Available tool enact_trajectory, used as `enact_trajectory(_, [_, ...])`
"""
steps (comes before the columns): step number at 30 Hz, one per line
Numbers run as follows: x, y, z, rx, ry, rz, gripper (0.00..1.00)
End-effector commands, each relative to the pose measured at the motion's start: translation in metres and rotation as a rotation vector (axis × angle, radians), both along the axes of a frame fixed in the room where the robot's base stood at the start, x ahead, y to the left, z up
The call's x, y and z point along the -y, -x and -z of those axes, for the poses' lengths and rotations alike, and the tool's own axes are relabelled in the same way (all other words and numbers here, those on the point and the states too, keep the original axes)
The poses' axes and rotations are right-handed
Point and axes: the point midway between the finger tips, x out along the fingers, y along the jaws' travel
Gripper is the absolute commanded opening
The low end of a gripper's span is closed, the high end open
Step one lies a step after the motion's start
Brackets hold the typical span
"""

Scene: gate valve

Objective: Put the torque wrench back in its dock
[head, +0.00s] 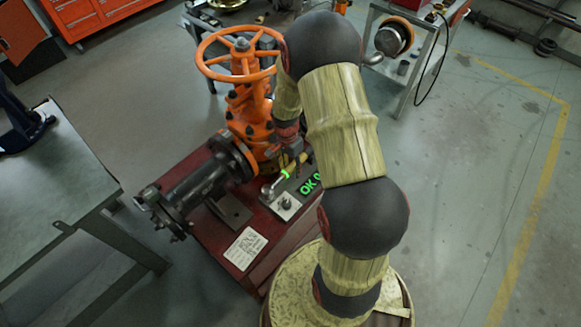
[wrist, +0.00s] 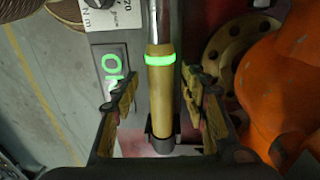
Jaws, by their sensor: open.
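The torque wrench has a tan handle (wrist: 160,95) with a glowing green band and a silver shaft (wrist: 164,20). In the wrist view it runs top to bottom between the fingers of my gripper (wrist: 160,105), which is open with a visible gap on each side. The handle's lower end meets a dark bracket (wrist: 161,140), which looks like part of the dock; I cannot tell how fully it is seated. In the head view the wrench's silver end (head: 267,192) and green band show beside the valve, and my gripper (head: 290,160) is partly hidden by my arm.
The orange gate valve (head: 250,110) with its handwheel and black flanged pipe (head: 200,178) stands close on the left, on a red base (head: 180,180). A metal bench (head: 60,180) is at left; floor at right is clear.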

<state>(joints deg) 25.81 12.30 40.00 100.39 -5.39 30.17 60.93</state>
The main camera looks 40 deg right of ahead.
Motion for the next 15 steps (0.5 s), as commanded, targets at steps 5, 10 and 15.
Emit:
enact_trajectory(5, [-0.001,0.001,0.001,-0.003,-0.002,0.0,0.44])
enact_trajectory(10, [0.0,-0.001,-0.012,0.0,0.0,0.0,0.44])
enact_trajectory(15, [0.0,-0.003,-0.039,0.003,0.001,0.001,0.44])
